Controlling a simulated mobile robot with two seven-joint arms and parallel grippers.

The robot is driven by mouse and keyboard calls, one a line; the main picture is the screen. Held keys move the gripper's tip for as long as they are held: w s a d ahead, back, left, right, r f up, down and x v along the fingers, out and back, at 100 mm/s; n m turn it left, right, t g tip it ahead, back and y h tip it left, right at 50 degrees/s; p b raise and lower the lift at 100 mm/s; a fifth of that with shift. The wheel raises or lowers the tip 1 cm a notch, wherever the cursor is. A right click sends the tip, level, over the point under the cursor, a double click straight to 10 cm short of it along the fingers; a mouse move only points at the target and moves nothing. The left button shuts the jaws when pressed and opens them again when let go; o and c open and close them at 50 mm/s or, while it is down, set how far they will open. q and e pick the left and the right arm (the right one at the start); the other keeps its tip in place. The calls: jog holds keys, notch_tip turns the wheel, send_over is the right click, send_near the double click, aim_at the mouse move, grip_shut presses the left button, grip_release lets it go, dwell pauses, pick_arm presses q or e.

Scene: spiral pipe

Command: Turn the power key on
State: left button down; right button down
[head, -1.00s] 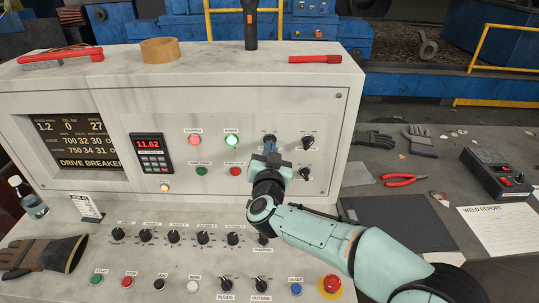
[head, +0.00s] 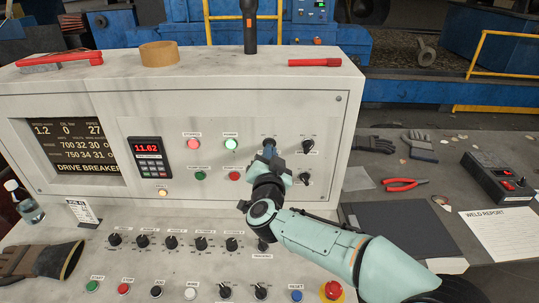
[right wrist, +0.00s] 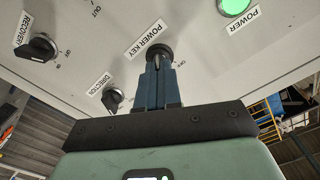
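The power key (right wrist: 158,53) is a dark round switch on the sloping panel, beside its POWER KEY label in the right wrist view. My right gripper (right wrist: 158,75) is at the key, its two narrow blue-grey fingers close together with the key's grip between their tips. In the head view my right gripper (head: 269,152) covers most of the key. The POWER lamp (head: 231,144) glows green left of the gripper, and it also shows in the right wrist view (right wrist: 234,5). The key's exact angle is hard to tell. My left gripper is not in view.
The recovery knob (right wrist: 38,48) and direction knob (right wrist: 112,99) are near the gripper. A row of knobs and buttons lies on the lower desk, with a red emergency button (head: 333,290) at right. A flashlight (head: 249,25) and tape roll (head: 159,53) stand on top.

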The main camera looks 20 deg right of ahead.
jog(key=c, duration=1.3)
grip_release()
jog(key=b+v, duration=0.1)
jog(key=v, duration=1.2)
jog(key=shift+s, duration=0.2)
